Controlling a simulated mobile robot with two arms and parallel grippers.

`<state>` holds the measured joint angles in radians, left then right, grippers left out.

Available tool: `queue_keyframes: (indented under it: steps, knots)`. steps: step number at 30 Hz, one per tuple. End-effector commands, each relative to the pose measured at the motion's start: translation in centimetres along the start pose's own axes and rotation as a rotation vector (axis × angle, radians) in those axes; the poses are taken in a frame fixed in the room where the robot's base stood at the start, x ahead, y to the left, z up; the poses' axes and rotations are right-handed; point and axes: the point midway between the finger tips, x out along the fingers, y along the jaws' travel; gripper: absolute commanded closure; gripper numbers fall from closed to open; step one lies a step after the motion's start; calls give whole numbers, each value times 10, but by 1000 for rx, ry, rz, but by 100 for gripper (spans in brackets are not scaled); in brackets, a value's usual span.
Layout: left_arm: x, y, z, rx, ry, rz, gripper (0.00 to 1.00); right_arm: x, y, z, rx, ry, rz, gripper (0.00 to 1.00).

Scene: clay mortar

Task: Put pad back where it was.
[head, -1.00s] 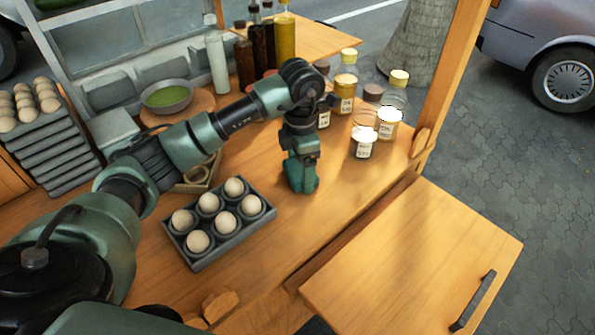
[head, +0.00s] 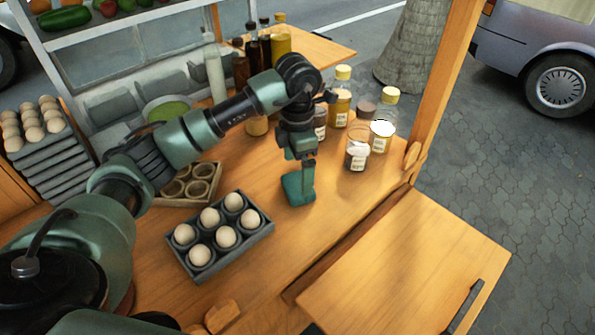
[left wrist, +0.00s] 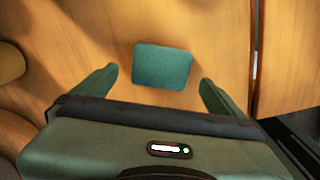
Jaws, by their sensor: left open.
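The pad is a small teal square (head: 298,188) lying flat on the wooden counter, right of the egg tray in the head view. In the left wrist view the whole pad (left wrist: 163,67) shows on bare wood. My left gripper (head: 303,164) points down just above the pad. In the left wrist view the gripper's two fingers (left wrist: 158,80) are spread wide, one on each side of the pad, with clear gaps between. Nothing is held. My right gripper is not in view.
A grey tray (head: 241,243) with several eggs stands left of the pad. Jars (head: 357,155) stand behind and to the right. A crate with cups (head: 190,186) and bottles (head: 281,40) are farther back. Bare counter lies in front of the pad.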

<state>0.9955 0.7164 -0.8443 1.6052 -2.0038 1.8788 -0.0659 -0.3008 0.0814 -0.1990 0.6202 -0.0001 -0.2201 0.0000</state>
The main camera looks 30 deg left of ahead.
Motion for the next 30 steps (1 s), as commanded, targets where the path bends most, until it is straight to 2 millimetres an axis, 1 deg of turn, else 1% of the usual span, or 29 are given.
queue_keyframes:
  steps: [1,3,6,9,14,30]
  knots:
    - [-20,0,0,0,-1,1,0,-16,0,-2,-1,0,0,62]
    - [-34,0,0,-1,-1,1,0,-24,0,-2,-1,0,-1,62]
    - [-50,0,0,-1,1,1,0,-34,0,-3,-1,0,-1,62]
    - [-60,0,0,0,1,0,0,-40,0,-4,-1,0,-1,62]
    - [-66,0,0,0,2,-1,0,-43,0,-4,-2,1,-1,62]
    - [-66,0,0,0,1,-1,0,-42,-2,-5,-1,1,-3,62]
